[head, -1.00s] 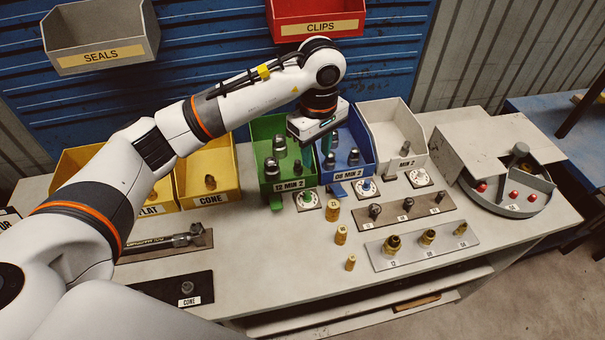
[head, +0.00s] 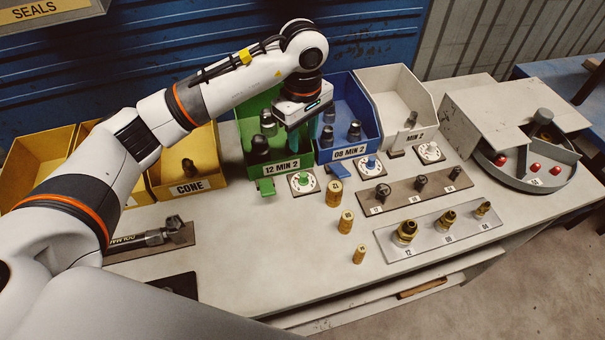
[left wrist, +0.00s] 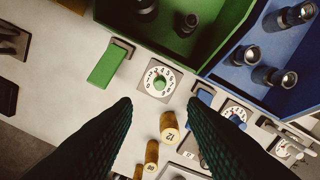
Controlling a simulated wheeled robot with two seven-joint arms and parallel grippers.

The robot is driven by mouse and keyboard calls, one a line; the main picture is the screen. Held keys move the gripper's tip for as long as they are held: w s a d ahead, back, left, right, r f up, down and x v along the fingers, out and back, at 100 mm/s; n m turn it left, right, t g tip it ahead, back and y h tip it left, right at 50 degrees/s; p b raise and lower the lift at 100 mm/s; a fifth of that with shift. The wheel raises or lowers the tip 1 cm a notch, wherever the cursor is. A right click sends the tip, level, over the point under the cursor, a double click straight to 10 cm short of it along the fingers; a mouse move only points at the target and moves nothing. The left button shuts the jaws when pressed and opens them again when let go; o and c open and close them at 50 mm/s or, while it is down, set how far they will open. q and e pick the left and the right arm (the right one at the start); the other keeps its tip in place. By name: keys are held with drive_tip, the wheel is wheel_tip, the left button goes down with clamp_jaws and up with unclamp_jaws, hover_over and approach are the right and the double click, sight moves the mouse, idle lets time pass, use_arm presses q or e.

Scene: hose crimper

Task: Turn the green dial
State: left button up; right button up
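The green dial (head: 303,182) is a small green knob on a white numbered disc, on a square plate in front of the green bin. It also shows in the left wrist view (left wrist: 159,82), above the gap between my fingertips in the picture. My left gripper (head: 297,130) is above the front of the green and blue bins, apart from the dial; its dark fingers are partly hidden by the gripper body. In the left wrist view, the two dark ribbed fingers (left wrist: 160,104) are spread with nothing held between them. My right gripper is not in view.
The green bin (head: 283,168) has a green flap (head: 265,187) beside the dial. The blue bin (head: 350,153) and blue dial (head: 370,166) stand to the right. Several brass pieces (head: 347,221) stand in front. The bench front (head: 265,250) is mostly clear.

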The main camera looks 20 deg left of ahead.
sight(303, 174)
use_arm(q)
wheel_tip(303, 174, down, 11)
drive_tip(key=p, duration=0.3)
drive_tip(key=shift+s+r+p, duration=0.1)
drive_tip(key=shift+r+p, duration=0.05)
drive_tip(key=shift+p, duration=0.2)
drive_tip(key=shift+f, duration=0.45)
drive_tip(key=shift+c, duration=0.2)
clamp_jaws()
